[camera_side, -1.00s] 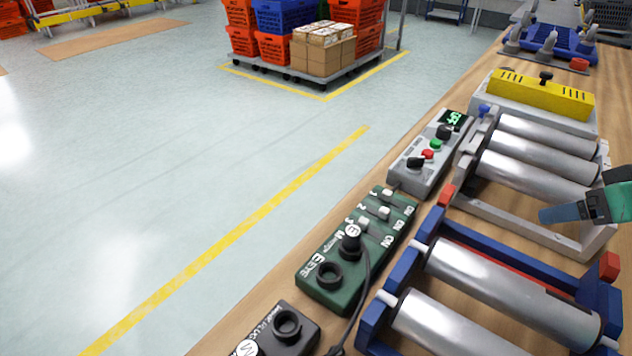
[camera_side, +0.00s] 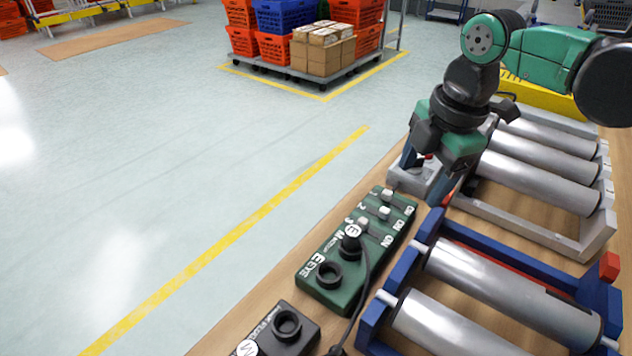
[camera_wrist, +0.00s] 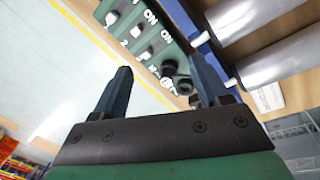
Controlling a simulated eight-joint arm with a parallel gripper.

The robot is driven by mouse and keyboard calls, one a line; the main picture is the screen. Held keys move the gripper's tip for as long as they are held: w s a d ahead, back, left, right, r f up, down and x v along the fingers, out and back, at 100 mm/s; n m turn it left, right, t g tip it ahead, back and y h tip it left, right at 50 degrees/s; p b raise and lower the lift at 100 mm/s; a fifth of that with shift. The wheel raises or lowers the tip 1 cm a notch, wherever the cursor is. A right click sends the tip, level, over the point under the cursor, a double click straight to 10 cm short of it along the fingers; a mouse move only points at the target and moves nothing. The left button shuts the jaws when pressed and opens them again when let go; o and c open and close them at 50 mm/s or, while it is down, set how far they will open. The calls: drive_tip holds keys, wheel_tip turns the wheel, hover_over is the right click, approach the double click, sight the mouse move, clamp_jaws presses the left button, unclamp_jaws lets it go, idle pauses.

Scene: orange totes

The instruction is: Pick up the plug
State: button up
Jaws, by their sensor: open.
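The plug (camera_side: 351,241) is a black knob with a white letter on top and a black cable. It stands in the green box (camera_side: 345,272), beside an empty round socket (camera_side: 326,273). In the wrist view the plug (camera_wrist: 168,68) shows between my fingertips, some distance beyond them. My gripper (camera_side: 425,178) is open and empty, fingers pointing down, above and behind the green box near the grey control box. The two blue fingers also show wide apart in the wrist view (camera_wrist: 163,82).
A black box (camera_side: 278,330) with a socket stands in front of the green box. A blue-framed roller conveyor (camera_side: 370,325) lies close on the right. The grey control box (camera_side: 398,180) is partly hidden by my gripper. Open floor lies to the left.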

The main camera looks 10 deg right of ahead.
sight(353, 230)
drive_tip(key=a+f+n, duration=0.1)
drive_tip(key=a+n, duration=0.1)
drive_tip(key=a+f+n+g, duration=0.1)
drive_tip(key=a+n, duration=0.2)
drive_tip(key=a+f+n, duration=0.2)
drive_tip(key=n, duration=0.1)
drive_tip(key=shift+a+g+h, duration=0.4)
drive_tip(key=shift+a+f, duration=0.15)
drive_tip(key=shift+f, duration=2.8)
clamp_jaws()
